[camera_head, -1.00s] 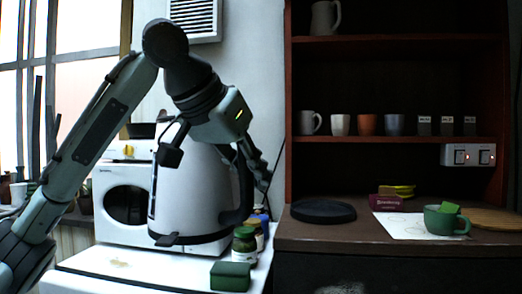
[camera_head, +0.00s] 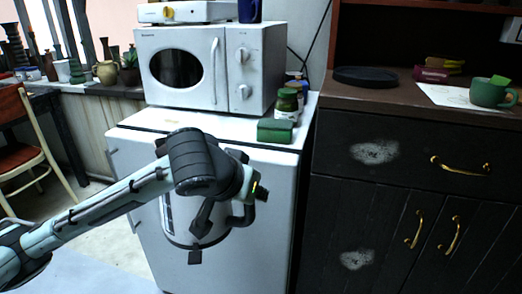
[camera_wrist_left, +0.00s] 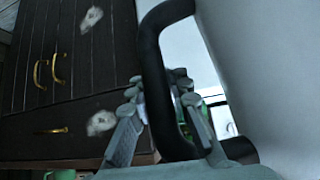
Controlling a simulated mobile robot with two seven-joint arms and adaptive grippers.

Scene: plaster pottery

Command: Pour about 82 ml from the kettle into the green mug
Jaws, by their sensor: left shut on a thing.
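The white kettle (camera_head: 181,229) with a black handle (camera_head: 243,212) hangs in front of the white cabinet in the head view, mostly behind my left arm. My left gripper (camera_head: 243,190) is shut on the handle. The wrist view shows the handle (camera_wrist_left: 158,85) between the fingers of my left gripper (camera_wrist_left: 160,110), with the kettle's pale body (camera_wrist_left: 260,70) at the right. The green mug (camera_head: 490,92) stands on a white sheet on the dark counter at the right, well apart from the kettle. My right gripper is not in view. The kettle's spout and water are hidden.
A microwave (camera_head: 195,65) stands on the white cabinet (camera_head: 140,125), with a green box (camera_head: 275,131) and jars (camera_head: 287,104) near its edge. A black round plate (camera_head: 365,76) lies on the dark counter (camera_head: 400,98). A chair (camera_head: 25,150) is at the far left.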

